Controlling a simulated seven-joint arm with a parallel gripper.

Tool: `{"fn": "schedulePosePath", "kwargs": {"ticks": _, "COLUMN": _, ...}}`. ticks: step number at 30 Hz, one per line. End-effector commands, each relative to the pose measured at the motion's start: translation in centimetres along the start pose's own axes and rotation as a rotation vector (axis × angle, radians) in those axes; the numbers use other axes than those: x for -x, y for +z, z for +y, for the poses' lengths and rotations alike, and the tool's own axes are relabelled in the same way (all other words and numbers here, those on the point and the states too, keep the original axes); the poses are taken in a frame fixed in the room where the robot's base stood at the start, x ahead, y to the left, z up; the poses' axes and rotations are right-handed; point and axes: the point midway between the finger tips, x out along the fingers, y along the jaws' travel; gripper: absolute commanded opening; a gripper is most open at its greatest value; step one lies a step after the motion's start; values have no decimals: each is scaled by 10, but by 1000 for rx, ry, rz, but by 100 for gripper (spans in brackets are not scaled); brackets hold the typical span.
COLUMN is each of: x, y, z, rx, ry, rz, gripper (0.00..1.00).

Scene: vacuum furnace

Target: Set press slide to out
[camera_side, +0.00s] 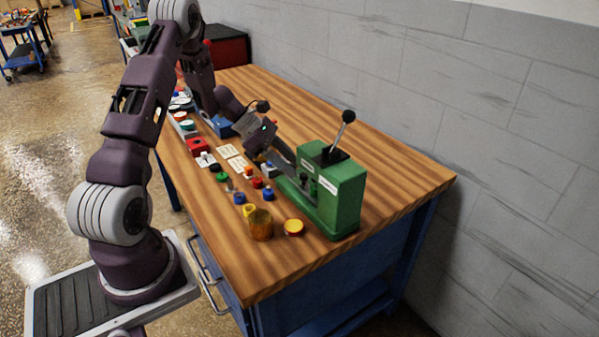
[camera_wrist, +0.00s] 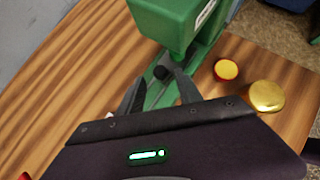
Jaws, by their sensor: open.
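The green press (camera_side: 342,200) stands near the right end of the wooden bench, with a black-knobbed lever (camera_side: 342,130) tilted up from its top. Its low green base runs left toward my gripper, and its body also shows in the wrist view (camera_wrist: 172,22). A dark knob (camera_wrist: 162,73) sits on the base in front of the body. My gripper (camera_wrist: 160,77) is open, with one finger on each side of the knob in the picture. I cannot tell whether the fingers touch it. The slide itself is largely hidden by my gripper.
A gold cup (camera_side: 260,225) and a yellow-and-red disc (camera_side: 294,227) stand just in front of the press. Several small coloured pieces, white cards (camera_side: 228,151) and a red box (camera_side: 198,146) lie further left. The bench's right end (camera_side: 415,185) is clear. A grey wall is behind.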

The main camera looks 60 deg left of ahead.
Motion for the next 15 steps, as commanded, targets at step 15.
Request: {"fn": "schedulePosePath", "kwargs": {"ticks": 15, "x": -39, "y": 1, "z": 0, "rx": -1, "ry": 0, "rz": -1, "gripper": 42}}
